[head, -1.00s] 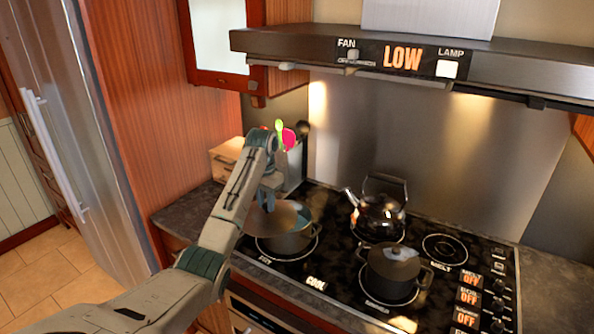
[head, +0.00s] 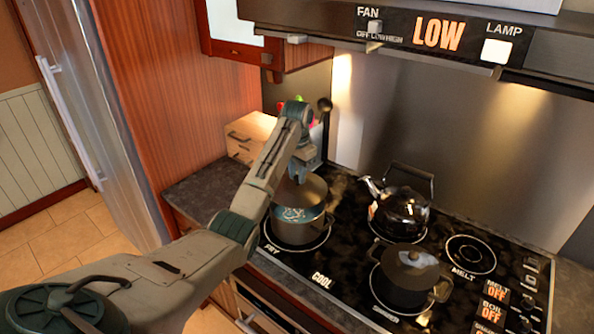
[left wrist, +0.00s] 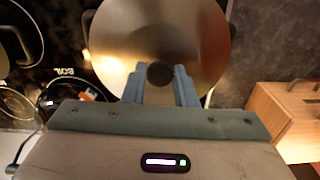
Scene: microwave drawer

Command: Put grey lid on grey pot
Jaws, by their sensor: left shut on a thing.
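The grey lid (head: 308,190) is a round metal disc with a dark knob. My left gripper (head: 303,172) is shut on that knob; the left wrist view shows its fingers (left wrist: 160,85) on either side of the knob, with the lid (left wrist: 160,30) beyond. The grey pot (head: 297,233) stands on the front left burner, partly behind my arm. The lid is over the far part of the pot, and bluish contents show in the opening below its near edge. The lid looks raised there; contact at the far rim cannot be told. My right gripper is not in view.
A shiny kettle (head: 402,215) stands to the right of the pot. A dark lidded pot (head: 408,275) stands on the front right burner. A wooden drawer box (head: 248,138) is behind my arm. The hood (head: 390,35) hangs above.

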